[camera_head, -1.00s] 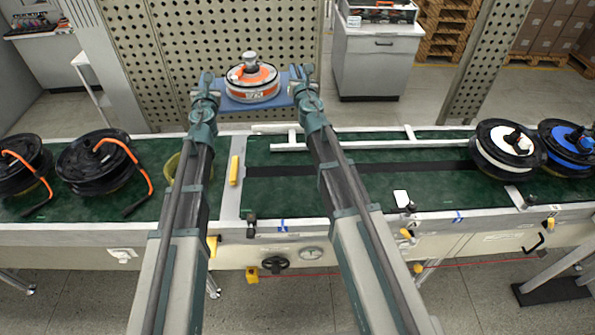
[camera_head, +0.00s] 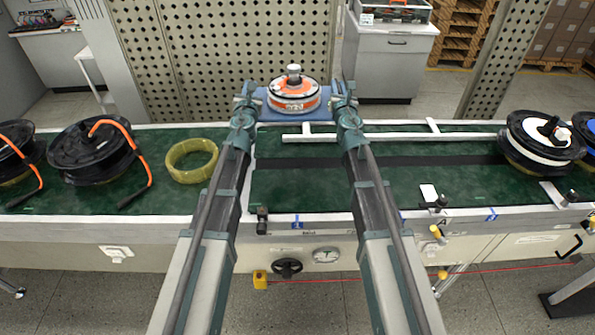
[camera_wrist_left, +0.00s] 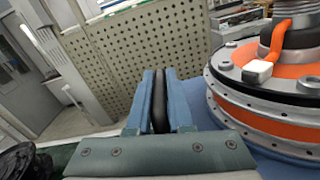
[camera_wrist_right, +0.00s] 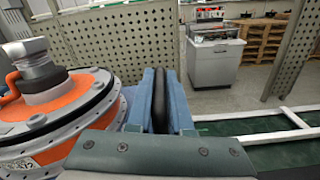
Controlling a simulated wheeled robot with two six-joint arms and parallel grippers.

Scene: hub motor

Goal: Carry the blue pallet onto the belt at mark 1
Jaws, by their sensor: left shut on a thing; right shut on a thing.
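The blue pallet (camera_head: 268,117) is held level between my two grippers, at the belt's far edge in the head view. An orange and white hub motor (camera_head: 294,96) stands upright on it. My left gripper (camera_head: 247,97) is shut on the pallet's left side, and my right gripper (camera_head: 343,97) on its right side. Both wrist views show the pallet's edge beside the fingers and the motor on top. The green belt (camera_head: 310,187) runs across below. I cannot tell the pallet's height above it. I cannot read a mark 1; blue tape strips (camera_head: 297,221) show on the front rail.
Black-rimmed wheels (camera_head: 92,150) and a yellow ring (camera_head: 191,160) lie on the left belt. A white-banded wheel (camera_head: 541,142) stands at right. White rails (camera_head: 395,137) line the far side. A perforated panel (camera_head: 225,50) rises behind. The belt between is mostly clear.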

